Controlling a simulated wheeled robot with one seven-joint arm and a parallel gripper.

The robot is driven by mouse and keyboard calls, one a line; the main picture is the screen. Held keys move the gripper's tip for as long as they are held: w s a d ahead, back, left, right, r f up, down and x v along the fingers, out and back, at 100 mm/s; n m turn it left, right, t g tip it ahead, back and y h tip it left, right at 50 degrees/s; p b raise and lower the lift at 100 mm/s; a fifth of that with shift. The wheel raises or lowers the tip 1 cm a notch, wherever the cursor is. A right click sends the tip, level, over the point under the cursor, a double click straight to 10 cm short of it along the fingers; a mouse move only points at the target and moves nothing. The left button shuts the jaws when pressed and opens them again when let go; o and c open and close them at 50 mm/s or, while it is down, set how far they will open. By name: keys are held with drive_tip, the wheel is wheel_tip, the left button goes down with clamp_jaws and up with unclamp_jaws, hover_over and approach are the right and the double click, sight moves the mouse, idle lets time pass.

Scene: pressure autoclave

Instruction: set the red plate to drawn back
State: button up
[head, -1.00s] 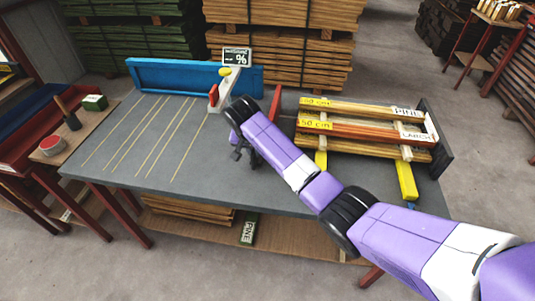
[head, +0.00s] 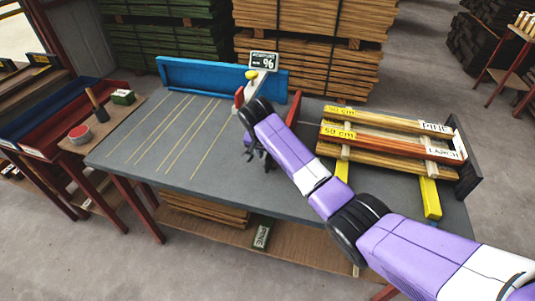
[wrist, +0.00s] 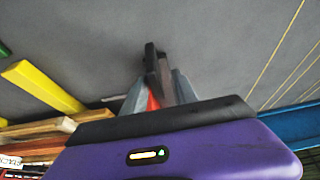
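A small red plate (head: 239,97) stands upright near the right end of the blue fence, beside a pale bar with a yellow knob (head: 252,74). A taller red upright piece (head: 295,107) shows just right of my wrist; I cannot tell whether it belongs with the plate. My gripper (head: 256,153) hangs over the grey table, in front of the red plate and apart from it in the picture, partly hidden by my wrist. In the wrist view, dark and grey finger parts (wrist: 158,80) point at the table, with a red-orange bit (wrist: 153,102) between them. Its opening is unclear.
The grey table (head: 150,160) has yellow lines and is clear on the left. Labelled boards (head: 390,135) lie on yellow supports at the right, near my arm. The blue fence (head: 205,76) and a percent sign (head: 264,60) stand at the back.

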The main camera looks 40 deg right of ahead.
drive_tip(key=v, duration=0.7)
drive_tip(key=shift+a+r, duration=0.1)
drive_tip(key=shift+r, duration=0.2)
